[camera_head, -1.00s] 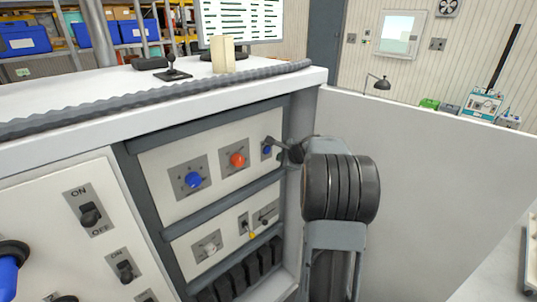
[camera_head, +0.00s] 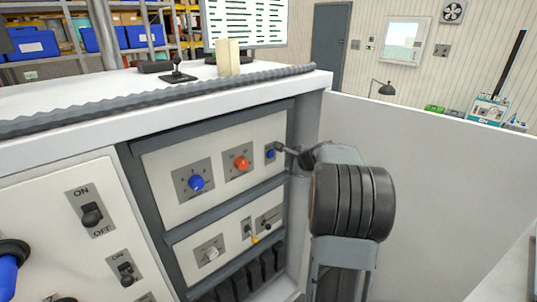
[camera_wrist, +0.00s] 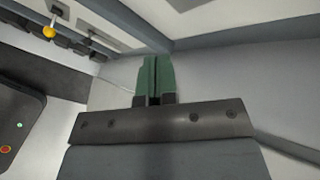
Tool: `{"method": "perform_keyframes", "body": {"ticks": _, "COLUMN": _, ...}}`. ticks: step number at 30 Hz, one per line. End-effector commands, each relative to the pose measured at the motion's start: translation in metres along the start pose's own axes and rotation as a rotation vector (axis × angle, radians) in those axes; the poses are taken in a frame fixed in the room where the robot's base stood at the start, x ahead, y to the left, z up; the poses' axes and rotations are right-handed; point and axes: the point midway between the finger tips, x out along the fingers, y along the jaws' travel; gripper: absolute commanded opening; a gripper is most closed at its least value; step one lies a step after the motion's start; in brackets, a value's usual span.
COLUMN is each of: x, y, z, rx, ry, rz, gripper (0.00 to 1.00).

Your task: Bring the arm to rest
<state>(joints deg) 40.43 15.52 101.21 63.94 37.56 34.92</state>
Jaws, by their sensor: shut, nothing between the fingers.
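My gripper (camera_wrist: 154,80) shows in the wrist view with its two green fingers together and nothing between them. It is close to the inner side wall of the control cabinet, apart from the knobs and switches. In the head view my dark arm joint stands in front of the cabinet's right end, and my gripper is hidden there.
The cabinet panel holds a blue knob (camera_head: 196,183), a red knob (camera_head: 242,163) and a lever with a yellow tip (camera_head: 254,239). The lever's yellow tip also shows in the wrist view (camera_wrist: 49,32). A grey partition (camera_head: 450,190) stands to the right. A corrugated hose (camera_head: 150,101) lies on the cabinet top.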

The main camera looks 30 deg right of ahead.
Motion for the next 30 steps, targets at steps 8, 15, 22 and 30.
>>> {"method": "perform_keyframes", "body": {"ticks": 8, "x": 0.0, "y": 0.0, "z": 0.0, "rx": -0.013, "ry": 0.0, "rz": 0.0, "gripper": 0.0}}
{"method": "perform_keyframes", "body": {"ticks": 15, "x": -0.005, "y": 0.068, "z": -0.003, "rx": -0.384, "ry": -0.009, "rz": 0.233, "gripper": 0.0}}
{"method": "perform_keyframes", "body": {"ticks": 22, "x": -0.068, "y": 0.183, "z": 0.074, "rx": -1.156, "ry": -0.161, "rz": 0.595, "gripper": 0.0}}
{"method": "perform_keyframes", "body": {"ticks": 30, "x": -0.139, "y": 0.262, "z": 0.121, "rx": -1.825, "ry": -0.262, "rz": 0.743, "gripper": 0.0}}
